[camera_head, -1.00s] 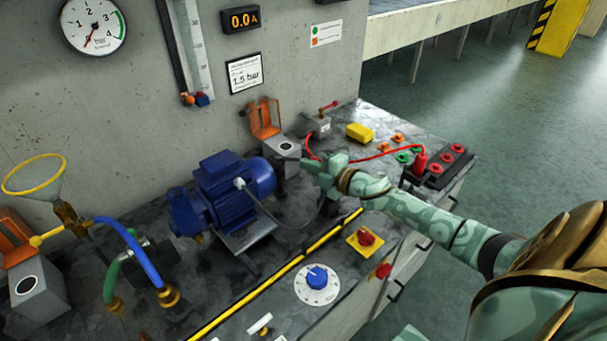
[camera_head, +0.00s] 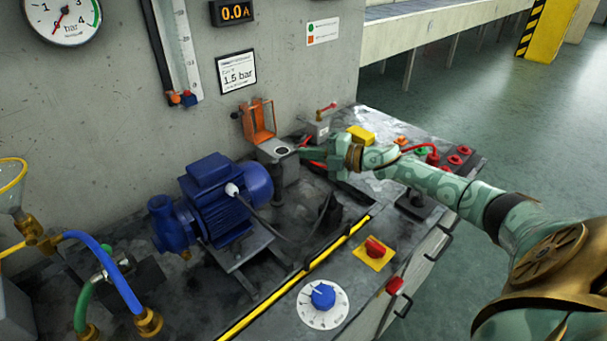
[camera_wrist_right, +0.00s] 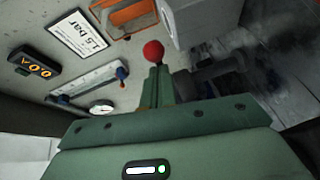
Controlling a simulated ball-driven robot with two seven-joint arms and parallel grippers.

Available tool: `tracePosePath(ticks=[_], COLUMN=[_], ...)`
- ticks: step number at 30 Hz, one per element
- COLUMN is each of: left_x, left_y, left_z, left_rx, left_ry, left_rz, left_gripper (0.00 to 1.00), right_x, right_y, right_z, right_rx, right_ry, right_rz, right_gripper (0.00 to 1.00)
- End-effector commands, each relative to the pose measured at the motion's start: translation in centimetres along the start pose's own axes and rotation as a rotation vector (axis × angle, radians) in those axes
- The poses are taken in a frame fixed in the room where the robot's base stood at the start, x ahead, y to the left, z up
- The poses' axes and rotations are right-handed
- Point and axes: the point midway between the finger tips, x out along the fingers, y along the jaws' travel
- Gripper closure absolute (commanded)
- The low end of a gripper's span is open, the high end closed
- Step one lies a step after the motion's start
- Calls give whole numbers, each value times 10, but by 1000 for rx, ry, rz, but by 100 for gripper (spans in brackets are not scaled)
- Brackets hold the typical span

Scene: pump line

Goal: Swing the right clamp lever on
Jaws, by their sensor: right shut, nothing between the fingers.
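A red ball knob (camera_wrist_right: 153,50) stands just beyond my right gripper's fingertips in the right wrist view, its stem hidden by the fingers. I cannot tell whether they touch. In the head view, my right gripper (camera_head: 306,153) is shut and empty. It is beside the grey block (camera_head: 275,149) with a raised orange flap (camera_head: 259,121). A bit of red shows under the gripper, but I cannot tell whether it is the knob or a cable. The block (camera_wrist_right: 199,22) and flap (camera_wrist_right: 124,14) also show in the wrist view. My left gripper is out of view.
A blue motor pump (camera_head: 225,192) stands left of the gripper. A small grey box with a red-tipped lever (camera_head: 326,107) and a yellow block (camera_head: 363,136) are behind it. Red sockets (camera_head: 463,151) are at the right. A blue dial (camera_head: 323,296) is in front.

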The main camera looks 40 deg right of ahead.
Motion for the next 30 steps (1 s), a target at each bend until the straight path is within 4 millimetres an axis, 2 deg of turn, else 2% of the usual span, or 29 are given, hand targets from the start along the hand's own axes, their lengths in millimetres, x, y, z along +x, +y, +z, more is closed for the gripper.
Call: tracePosePath(ticks=[23,26,30], left_x=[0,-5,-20], left_y=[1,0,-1], left_z=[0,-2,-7], left_rx=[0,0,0], left_ry=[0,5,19], left_rz=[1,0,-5], left_gripper=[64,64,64], right_x=[2,0,-9], right_y=[6,17,46], right_z=[4,2,-9], right_rx=[-4,-6,-7], right_ry=[-7,-5,0], right_rz=[7,10,9], right_gripper=[100,100,100])
